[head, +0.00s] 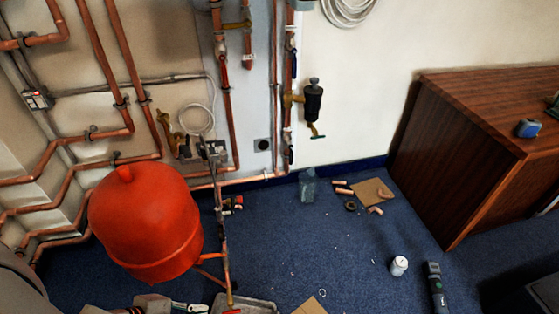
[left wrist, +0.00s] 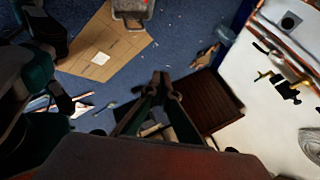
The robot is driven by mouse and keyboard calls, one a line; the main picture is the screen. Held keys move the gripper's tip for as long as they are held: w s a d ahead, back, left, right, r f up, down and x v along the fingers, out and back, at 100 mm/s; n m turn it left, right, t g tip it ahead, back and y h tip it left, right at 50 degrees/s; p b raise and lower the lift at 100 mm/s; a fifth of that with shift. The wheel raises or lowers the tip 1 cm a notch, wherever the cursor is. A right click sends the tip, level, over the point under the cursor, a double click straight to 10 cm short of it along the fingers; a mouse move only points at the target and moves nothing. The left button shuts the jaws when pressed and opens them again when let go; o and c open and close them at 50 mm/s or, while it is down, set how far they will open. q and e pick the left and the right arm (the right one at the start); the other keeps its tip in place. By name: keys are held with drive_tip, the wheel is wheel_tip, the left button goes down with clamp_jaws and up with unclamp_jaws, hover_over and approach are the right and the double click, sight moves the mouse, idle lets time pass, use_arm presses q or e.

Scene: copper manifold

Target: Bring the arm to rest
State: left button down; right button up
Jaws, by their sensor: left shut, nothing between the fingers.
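My left gripper (left wrist: 161,82) shows in the left wrist view, its dark fingers together with nothing between them. It hangs in free air, with the floor and a brown wooden cabinet (left wrist: 206,100) behind it. In the head view I cannot make out the left gripper. A grey rounded shape at the lower left edge there may be part of my arm.
A red tank (head: 146,222) stands by the copper pipes (head: 108,50) on the wall. The wooden cabinet (head: 480,120) stands at right with a blue tape measure (head: 528,128) on top. A white bottle (head: 398,266), a dark tool (head: 436,288) and cardboard (head: 373,192) are on the blue floor.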

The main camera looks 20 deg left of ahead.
use_arm(q)
drive_tip(key=w+d+r+n+t+y, duration=0.1)
drive_tip(key=d+r+n+t, duration=0.15)
drive_tip(key=d+n, duration=0.3)
drive_tip(key=w+d+r+n+t, duration=0.1)
drive_tip(key=d+r+n, duration=0.2)
drive_tip(key=d+n, duration=0.25)
drive_tip(key=shift+s+r+p, duration=0.15)
drive_tip(key=shift+r+p, duration=0.8)
drive_tip(key=shift+p, duration=1.3)
drive_tip(key=shift+s+r+p, duration=0.2)
drive_tip(key=shift+r+p, duration=0.75)
drive_tip(key=shift+p, duration=1.25)
drive_tip(key=shift+s+r+p, duration=0.15)
drive_tip(key=shift+r+p, duration=0.8)
drive_tip(key=shift+p, duration=1.3)
use_arm(e)
drive_tip(key=shift+m, duration=0.3)
drive_tip(key=shift+s+d+r, duration=0.1)
drive_tip(key=shift+s+r, duration=0.15)
drive_tip(key=shift+r, duration=0.7)
drive_tip(key=shift+s+d+r, duration=0.1)
drive_tip(key=shift+s+r, duration=0.1)
drive_tip(key=shift+r, duration=0.75)
drive_tip(key=shift+s+r, duration=0.25)
drive_tip(key=shift+r, duration=0.7)
